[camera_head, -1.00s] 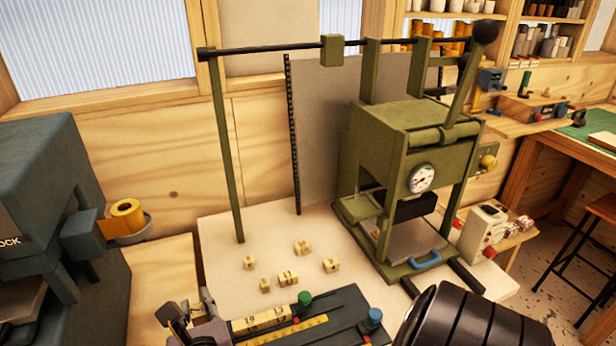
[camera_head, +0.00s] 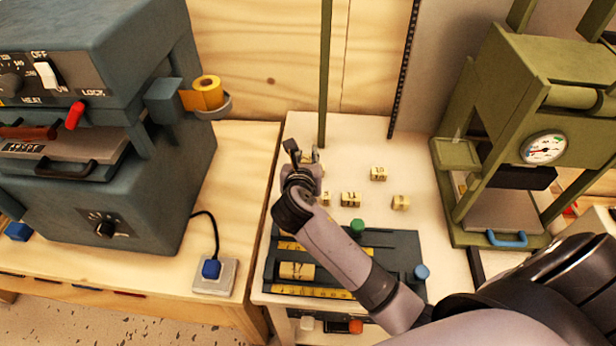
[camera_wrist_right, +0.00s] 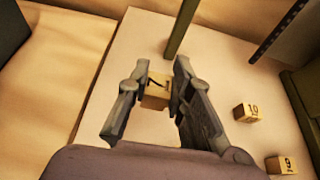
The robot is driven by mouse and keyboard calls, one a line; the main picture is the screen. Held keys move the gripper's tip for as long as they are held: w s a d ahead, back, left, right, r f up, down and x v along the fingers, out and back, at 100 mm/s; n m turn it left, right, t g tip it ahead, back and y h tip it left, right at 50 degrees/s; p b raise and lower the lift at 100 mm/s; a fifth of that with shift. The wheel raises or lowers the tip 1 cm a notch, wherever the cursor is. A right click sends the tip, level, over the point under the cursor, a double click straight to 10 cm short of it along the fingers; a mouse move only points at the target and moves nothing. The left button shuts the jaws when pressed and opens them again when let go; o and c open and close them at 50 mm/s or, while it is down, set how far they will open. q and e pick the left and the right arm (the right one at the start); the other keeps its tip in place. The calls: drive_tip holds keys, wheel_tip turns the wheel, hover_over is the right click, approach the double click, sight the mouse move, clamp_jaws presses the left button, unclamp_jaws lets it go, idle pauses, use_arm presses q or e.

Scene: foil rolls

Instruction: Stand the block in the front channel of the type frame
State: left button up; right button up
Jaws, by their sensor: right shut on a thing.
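My right gripper (camera_wrist_right: 155,88) is shut on a small pale wooden block (camera_wrist_right: 156,95) with a dark character on top. In the head view the gripper (camera_head: 304,158) is at the back left of the white table, and the block is mostly hidden behind it. I cannot tell whether the block touches the table. The dark type frame (camera_head: 402,250) lies nearer, under my right forearm, which hides part of it. A wooden piece (camera_head: 297,270) lies in one channel, and a yellow ruled strip (camera_head: 312,292) runs along the front side. My left gripper is not in view.
Several loose blocks (camera_head: 378,174) stand on the white table right of the gripper. A green post (camera_head: 325,70) rises behind it. The green press (camera_head: 540,95) stands at right, the blue-grey machine (camera_head: 130,180) at left. The frame has a green knob (camera_head: 357,226) and a blue knob (camera_head: 421,271).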

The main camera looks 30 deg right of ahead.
drive_tip(key=shift+a+f+b, duration=0.1)
drive_tip(key=shift+f+b, duration=0.3)
drive_tip(key=shift+f, duration=3.2)
drive_tip(key=shift+f, duration=0.1)
drive_tip(key=o, duration=0.8)
